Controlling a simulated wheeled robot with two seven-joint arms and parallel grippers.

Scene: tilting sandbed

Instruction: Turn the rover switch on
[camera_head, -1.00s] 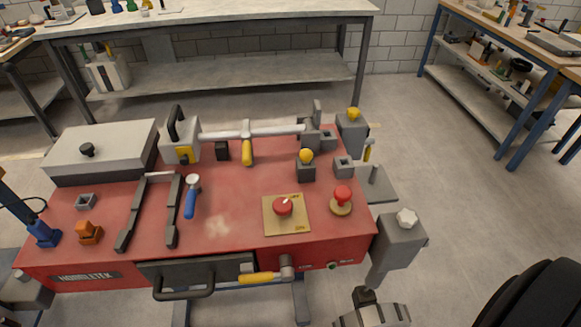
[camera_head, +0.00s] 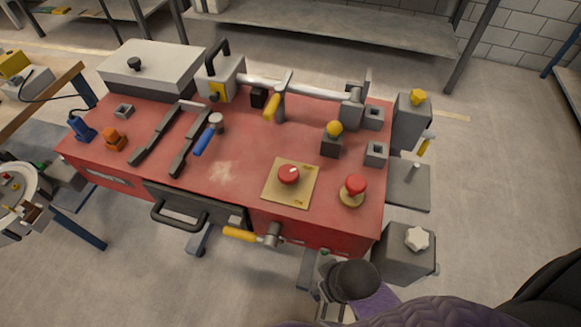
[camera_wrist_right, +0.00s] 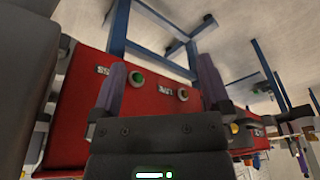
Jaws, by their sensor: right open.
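A red rotary knob (camera_head: 288,175) with a white mark sits on a square yellow plate (camera_head: 275,192) with small lettering at two corners, on the red bench top (camera_head: 240,150). A red mushroom button (camera_head: 355,185) stands to its right. In the right wrist view, the red front panel (camera_wrist_right: 75,85) carries a green button (camera_wrist_right: 136,79) and a second small round control (camera_wrist_right: 183,94). Small white lettering there is hard to read. My right gripper (camera_wrist_right: 162,82) is open and empty, its purple fingers spread before this panel. In the head view, my right arm hides much of it. My left gripper is out of view.
A grey post with a white star knob (camera_head: 417,239) stands beside my right arm. A drawer handle (camera_head: 180,218) and a yellow-handled lever (camera_head: 240,234) stick out from the front. Blue and yellow handles stand on the top.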

